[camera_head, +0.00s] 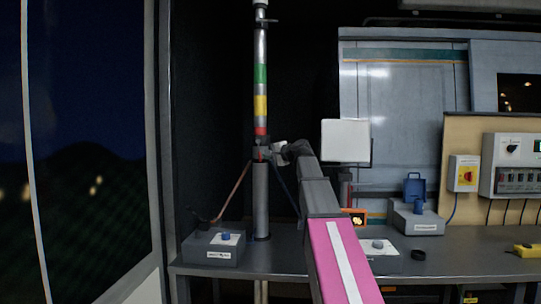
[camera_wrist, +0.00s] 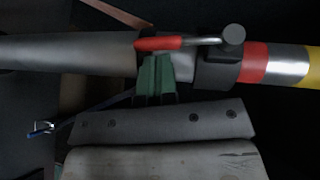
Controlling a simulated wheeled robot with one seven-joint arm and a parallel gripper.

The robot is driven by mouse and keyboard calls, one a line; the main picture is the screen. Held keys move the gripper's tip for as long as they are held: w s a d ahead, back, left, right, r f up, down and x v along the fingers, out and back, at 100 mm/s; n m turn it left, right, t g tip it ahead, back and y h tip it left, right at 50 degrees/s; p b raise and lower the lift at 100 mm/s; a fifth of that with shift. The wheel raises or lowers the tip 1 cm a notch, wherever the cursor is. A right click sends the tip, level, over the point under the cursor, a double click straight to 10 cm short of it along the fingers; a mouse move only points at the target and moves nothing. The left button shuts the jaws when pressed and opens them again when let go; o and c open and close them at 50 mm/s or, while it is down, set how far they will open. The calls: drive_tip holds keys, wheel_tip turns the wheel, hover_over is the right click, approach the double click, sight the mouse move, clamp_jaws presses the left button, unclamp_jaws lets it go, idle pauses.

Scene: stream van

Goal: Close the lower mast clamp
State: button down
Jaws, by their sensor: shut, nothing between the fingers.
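The mast (camera_head: 261,45) stands upright, with green, yellow and red bands, in a thicker grey lower tube (camera_head: 261,200). The dark lower mast clamp (camera_head: 262,151) sits just below the red band. In the wrist view the mast lies sideways and the clamp collar (camera_wrist: 214,68) has a round dark knob. A metal lever with a red grip (camera_wrist: 160,43) runs from the knob along the mast towards the lower tube. My gripper (camera_head: 276,152) is beside the clamp; its green fingers (camera_wrist: 155,75) are shut and empty, with tips close by the red grip. I cannot tell whether they touch.
A grey box with a blue knob (camera_head: 213,247) stands left of the mast on the bench (camera_head: 275,258). Another grey box (camera_head: 378,256) is on the right, partly behind my arm. Cables run down beside the tube. A white panel (camera_head: 345,140) stands right of my gripper.

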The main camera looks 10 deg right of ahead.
drive_tip(key=shift+a+f, duration=0.2)
drive_tip(key=shift+a, duration=0.05)
idle(0.5)
